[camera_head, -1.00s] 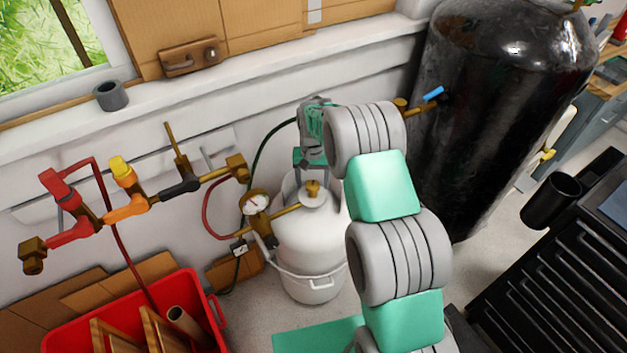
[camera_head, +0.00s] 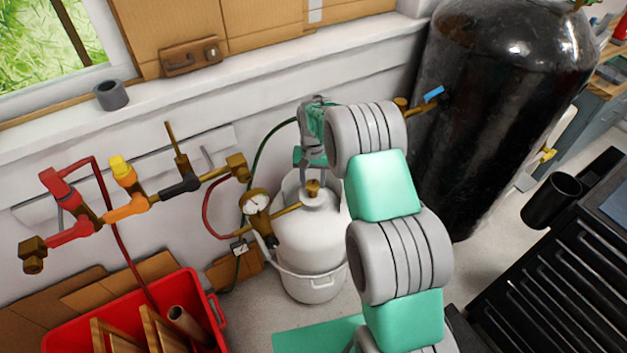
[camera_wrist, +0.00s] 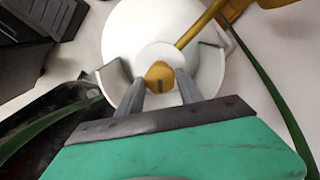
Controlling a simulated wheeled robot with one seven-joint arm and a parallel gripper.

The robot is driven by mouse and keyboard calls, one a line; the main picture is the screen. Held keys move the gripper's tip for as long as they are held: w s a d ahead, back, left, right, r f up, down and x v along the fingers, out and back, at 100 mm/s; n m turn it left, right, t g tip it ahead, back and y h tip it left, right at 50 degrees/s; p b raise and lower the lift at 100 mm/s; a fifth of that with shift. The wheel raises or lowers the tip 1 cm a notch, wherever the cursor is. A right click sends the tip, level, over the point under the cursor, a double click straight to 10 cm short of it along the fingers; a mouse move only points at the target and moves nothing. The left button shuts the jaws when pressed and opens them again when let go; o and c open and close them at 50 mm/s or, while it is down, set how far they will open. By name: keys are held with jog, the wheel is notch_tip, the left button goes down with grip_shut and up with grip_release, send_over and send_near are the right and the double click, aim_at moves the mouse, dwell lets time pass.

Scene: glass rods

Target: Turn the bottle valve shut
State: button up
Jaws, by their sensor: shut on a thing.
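My gripper (camera_wrist: 162,82) is above the bottle and points down at the valve. In the wrist view its two fingers sit on either side of the brass valve knob (camera_wrist: 159,72) and are shut on it. The white bottle top (camera_wrist: 150,25) and its collar surround the knob. In the head view my arm partly covers the gripper.
A brass manifold with red, yellow and black valves (camera_head: 122,200) runs along the wall at left. A red crate (camera_head: 60,330) stands below it. A large black tank (camera_head: 490,110) is at right, near a black tool cabinet (camera_head: 560,290). Hoses hang behind the bottle.

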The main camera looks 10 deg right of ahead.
aim_at(313, 183)
jog(key=shift+w+m, duration=0.1)
jog(key=shift+m, duration=0.2)
jog(key=m+b, duration=0.2)
jog(key=m, duration=0.1)
jog(key=shift+m, duration=0.3)
jog(key=shift+r+m+b, duration=0.1)
jog(key=shift+m+b, duration=0.7)
jog(key=shift+m, duration=1.5)
jog(key=o, duration=1.4)
notch_tip(313, 183, up, 8)
jog(key=shift+f, duration=0.15)
